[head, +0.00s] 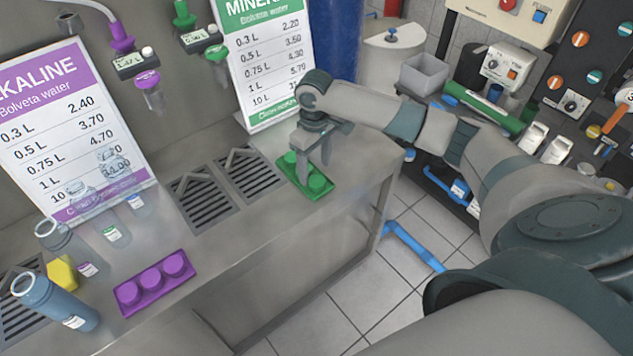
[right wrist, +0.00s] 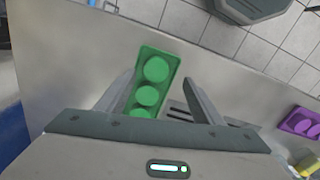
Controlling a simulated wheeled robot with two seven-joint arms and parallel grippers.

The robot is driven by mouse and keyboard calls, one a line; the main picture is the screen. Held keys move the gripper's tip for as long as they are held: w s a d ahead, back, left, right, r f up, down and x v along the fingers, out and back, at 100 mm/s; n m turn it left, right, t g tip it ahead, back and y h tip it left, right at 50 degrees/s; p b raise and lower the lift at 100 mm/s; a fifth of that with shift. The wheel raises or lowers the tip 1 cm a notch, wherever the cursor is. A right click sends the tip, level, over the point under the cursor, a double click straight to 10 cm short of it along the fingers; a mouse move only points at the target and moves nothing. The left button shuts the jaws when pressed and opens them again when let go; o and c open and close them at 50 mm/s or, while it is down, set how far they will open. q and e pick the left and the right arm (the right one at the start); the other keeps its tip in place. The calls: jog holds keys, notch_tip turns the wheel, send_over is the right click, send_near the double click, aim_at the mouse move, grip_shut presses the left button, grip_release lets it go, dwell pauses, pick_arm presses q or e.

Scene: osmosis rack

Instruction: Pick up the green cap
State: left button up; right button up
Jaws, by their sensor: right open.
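Several round green caps sit in a green tray (head: 300,183) near the right end of the steel counter. One green cap (head: 317,182) shows at the near end and another (head: 290,158) at the far end; the fingers cover the middle. My right gripper (head: 315,168) is open, pointing down over the tray. In the right wrist view the open right gripper (right wrist: 158,77) has its fingers on either side of the tray, with the caps (right wrist: 147,95) between them and nothing held. Whether the fingers touch a cap is unclear. My left gripper is out of view.
A purple tray with purple caps (head: 154,283) lies on the counter front. A mineral water sign (head: 268,65) stands close behind the green tray. Drain grates (head: 252,175) lie left of it. Bottles (head: 55,303) stand at the left.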

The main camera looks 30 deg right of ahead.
aim_at(316, 180)
jog(key=shift+d+f+p, duration=0.15)
jog(key=shift+f+p, duration=0.3)
jog(key=shift+f, duration=0.1)
jog(key=f, duration=0.1)
jog(key=f+p, duration=0.1)
jog(key=f, duration=0.1)
jog(key=shift+w+d, duration=0.1)
jog(key=shift+d, duration=0.1)
jog(key=shift+f, duration=0.5)
jog(key=c, duration=1.1)
